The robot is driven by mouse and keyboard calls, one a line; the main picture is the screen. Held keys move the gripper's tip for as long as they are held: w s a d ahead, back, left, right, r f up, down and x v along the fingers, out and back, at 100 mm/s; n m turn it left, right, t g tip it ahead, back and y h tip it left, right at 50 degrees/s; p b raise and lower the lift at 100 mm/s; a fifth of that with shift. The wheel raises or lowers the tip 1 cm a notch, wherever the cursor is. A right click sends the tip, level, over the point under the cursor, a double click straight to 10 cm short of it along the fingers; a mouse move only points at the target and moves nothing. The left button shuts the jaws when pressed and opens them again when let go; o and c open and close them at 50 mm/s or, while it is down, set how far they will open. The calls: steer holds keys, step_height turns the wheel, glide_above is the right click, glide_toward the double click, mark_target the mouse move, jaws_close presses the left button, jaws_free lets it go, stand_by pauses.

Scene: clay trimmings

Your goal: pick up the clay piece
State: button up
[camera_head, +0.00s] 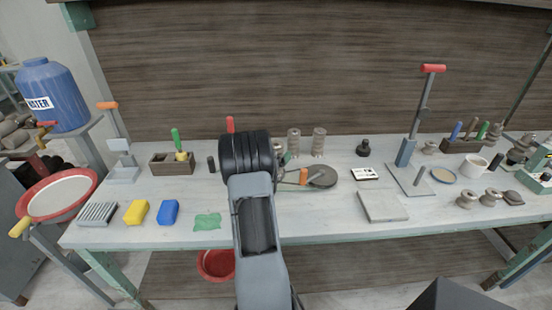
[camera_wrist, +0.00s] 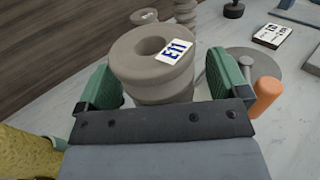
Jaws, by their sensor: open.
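A grey, round clay-like piece (camera_wrist: 150,70) with a hole in its top and a white tag reading "E11" stands upright in the wrist view. I take it as the clay piece. My gripper (camera_wrist: 162,82) is open, with one green finger on each side of it. Whether either finger touches it I cannot tell. Its lower part is hidden behind the dark gripper bar. In the head view my arm hides the piece and most of my gripper.
On the table (camera_head: 330,215), an orange cylinder (camera_wrist: 265,95) stands right of my gripper, by a grey disc (camera_head: 322,177). Grey spools (camera_head: 319,142) stand behind. A yellow rough thing (camera_wrist: 30,155) is close at lower left. The table front beside a green cloth (camera_head: 207,222) is mostly clear.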

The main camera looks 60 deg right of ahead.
steer(key=shift+d+r, duration=0.1)
steer(key=c, duration=1.4)
